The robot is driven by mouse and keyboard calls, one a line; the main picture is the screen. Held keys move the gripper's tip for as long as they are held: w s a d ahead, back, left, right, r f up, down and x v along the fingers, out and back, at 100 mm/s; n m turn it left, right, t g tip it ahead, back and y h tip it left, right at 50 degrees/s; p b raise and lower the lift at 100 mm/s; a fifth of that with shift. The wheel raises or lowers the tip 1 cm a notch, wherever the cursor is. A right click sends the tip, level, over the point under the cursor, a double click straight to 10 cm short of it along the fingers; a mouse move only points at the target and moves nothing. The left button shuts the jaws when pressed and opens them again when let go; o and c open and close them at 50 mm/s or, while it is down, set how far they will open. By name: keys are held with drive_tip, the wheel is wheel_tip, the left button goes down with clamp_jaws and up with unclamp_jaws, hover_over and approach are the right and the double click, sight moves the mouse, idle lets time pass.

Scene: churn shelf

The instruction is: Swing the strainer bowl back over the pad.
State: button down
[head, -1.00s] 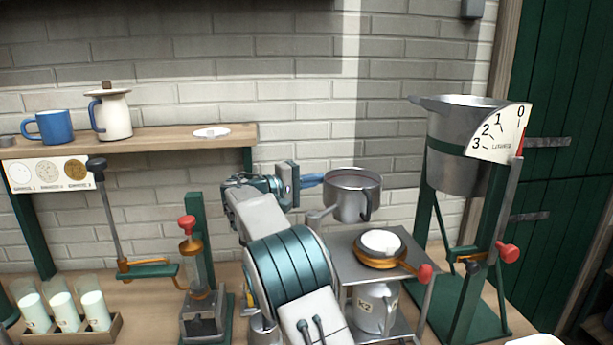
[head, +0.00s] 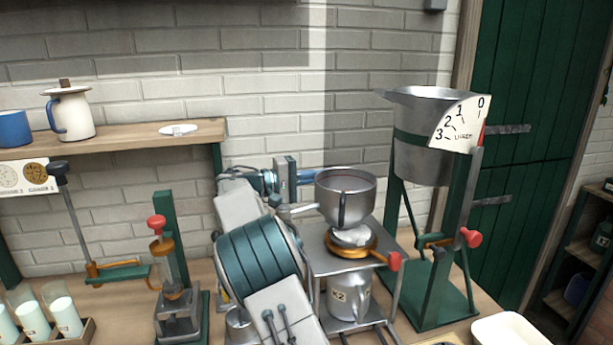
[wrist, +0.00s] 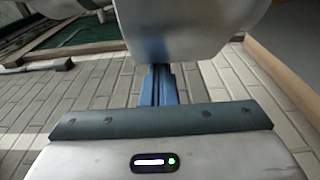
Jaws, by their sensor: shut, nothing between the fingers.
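The strainer bowl (head: 346,203) is a grey metal bowl with a short arm at its left. In the head view it stands above the white pad (head: 349,237), whose top it partly hides. The pad sits in an orange ring with a red knob on the metal stand. My gripper (head: 312,175) is at the bowl's upper left side, its blue fingers together and empty. In the wrist view the fingers (wrist: 158,85) reach up to the bowl's grey wall (wrist: 195,25); they look touching or nearly so, and the tips are hidden.
A jug marked K2 (head: 347,300) stands under the metal stand. A large measuring bucket (head: 422,150) on a green frame is close on the right. A green press (head: 172,260) is at left. A wooden shelf (head: 120,138) with mugs runs along the wall.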

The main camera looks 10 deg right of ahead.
sight(320, 179)
drive_tip(key=shift+s+d+m+g, duration=0.65)
drive_tip(key=shift+d+m+g, duration=0.05)
drive_tip(key=shift+g, duration=0.4)
drive_tip(key=shift+s+d+m+g+p, duration=0.55)
drive_tip(key=shift+s+m+g, duration=0.2)
drive_tip(key=shift+g, duration=0.35)
drive_tip(key=shift+s, duration=0.1)
drive_tip(key=w+a+p, duration=0.1)
drive_tip(key=w+a, duration=0.1)
drive_tip(key=a, duration=1.1)
drive_tip(key=shift+w+a, duration=0.15)
drive_tip(key=shift+a, duration=0.1)
